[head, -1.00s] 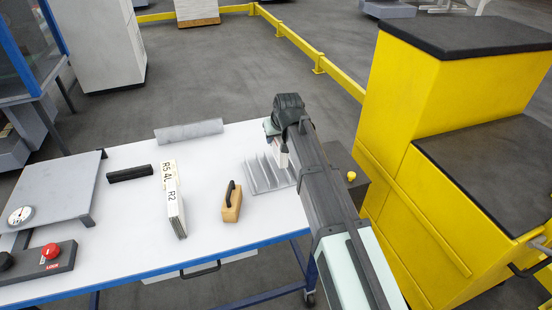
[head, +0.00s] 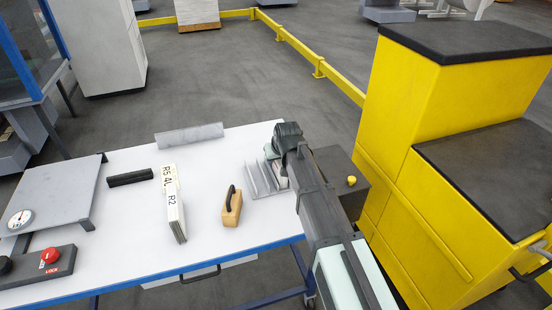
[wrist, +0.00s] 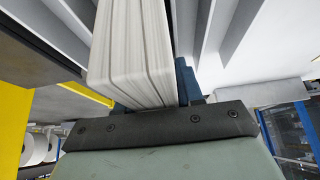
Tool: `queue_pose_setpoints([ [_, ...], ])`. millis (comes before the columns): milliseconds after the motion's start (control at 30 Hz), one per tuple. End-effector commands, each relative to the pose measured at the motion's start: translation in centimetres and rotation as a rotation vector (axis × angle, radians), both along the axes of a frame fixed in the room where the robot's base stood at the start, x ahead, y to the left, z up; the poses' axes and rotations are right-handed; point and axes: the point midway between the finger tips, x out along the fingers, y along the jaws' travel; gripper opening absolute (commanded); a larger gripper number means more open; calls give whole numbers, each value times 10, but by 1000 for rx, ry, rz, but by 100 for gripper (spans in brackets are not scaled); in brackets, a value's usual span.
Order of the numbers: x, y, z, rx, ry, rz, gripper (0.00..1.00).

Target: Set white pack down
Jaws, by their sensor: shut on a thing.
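The white pack (wrist: 135,50) shows in the wrist view as a stack of pale layers with rounded corners. My gripper (wrist: 186,82) is shut on it, with a dark blue finger visible beside and behind it. In the head view my gripper (head: 274,154) is over the right part of the grey finned rack (head: 256,184), and only a small part of the pack shows below it. Grey fins stand on both sides of the pack in the wrist view. Whether the pack touches the rack's base is hidden.
A wooden block with a black handle (head: 232,207) stands left of the rack. A dark box with a yellow knob (head: 341,178) is close right of my arm.

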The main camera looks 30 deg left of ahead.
Motion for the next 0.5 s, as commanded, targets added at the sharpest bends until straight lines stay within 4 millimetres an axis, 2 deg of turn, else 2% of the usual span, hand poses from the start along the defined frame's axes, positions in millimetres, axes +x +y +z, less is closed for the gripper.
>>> queue_pose_setpoints([
  [100, 0, 0, -3, 1, -1, 0, 0],
  [133, 0, 0, -2, 0, 0, 0, 39],
  [367, 0, 0, -2, 0, 0, 0, 61],
  [500, 0, 0, -2, 0, 0, 0, 62],
])
